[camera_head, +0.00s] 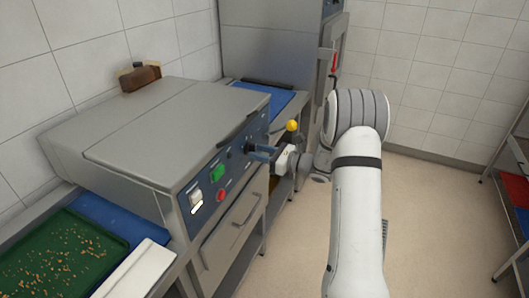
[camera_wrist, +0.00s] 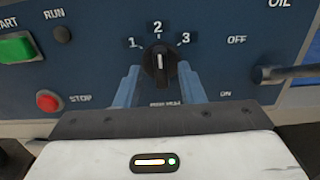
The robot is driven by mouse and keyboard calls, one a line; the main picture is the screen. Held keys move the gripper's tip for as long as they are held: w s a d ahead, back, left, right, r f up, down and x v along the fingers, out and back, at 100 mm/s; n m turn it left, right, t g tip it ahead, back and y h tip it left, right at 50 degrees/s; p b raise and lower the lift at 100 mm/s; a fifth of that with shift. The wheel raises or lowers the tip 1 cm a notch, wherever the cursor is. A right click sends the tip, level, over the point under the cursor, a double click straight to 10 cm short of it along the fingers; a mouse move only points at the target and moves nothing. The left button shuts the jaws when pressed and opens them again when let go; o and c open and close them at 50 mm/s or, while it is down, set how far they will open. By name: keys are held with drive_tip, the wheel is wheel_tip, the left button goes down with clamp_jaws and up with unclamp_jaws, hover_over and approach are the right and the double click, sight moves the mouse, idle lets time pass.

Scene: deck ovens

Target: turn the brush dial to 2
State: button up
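The brush dial (camera_wrist: 159,72) is a black knob on the machine's dark blue panel, marked 1, 2 and 3. Its white pointer line stands nearly upright, toward the 2. My gripper (camera_wrist: 160,70) has its two blue fingers on either side of the dial, apart, with narrow gaps seeming to show beside the knob. I cannot tell whether the fingertips reach along its sides. In the head view my gripper (camera_head: 262,150) is at the panel's right part, and the dial (camera_head: 248,147) is partly hidden by the fingers.
Left of the dial are a green start button (camera_wrist: 16,47), a red stop button (camera_wrist: 48,101) and a small RUN lamp (camera_wrist: 62,34). A lever (camera_wrist: 285,74) sits right, by OFF and ON. A yellow ball knob (camera_head: 292,125) stands close to my gripper.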

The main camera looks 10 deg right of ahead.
drive_tip(key=b+v, duration=0.1)
drive_tip(key=v, duration=0.6)
drive_tip(key=shift+s+d, duration=0.2)
drive_tip(key=shift+d, duration=0.05)
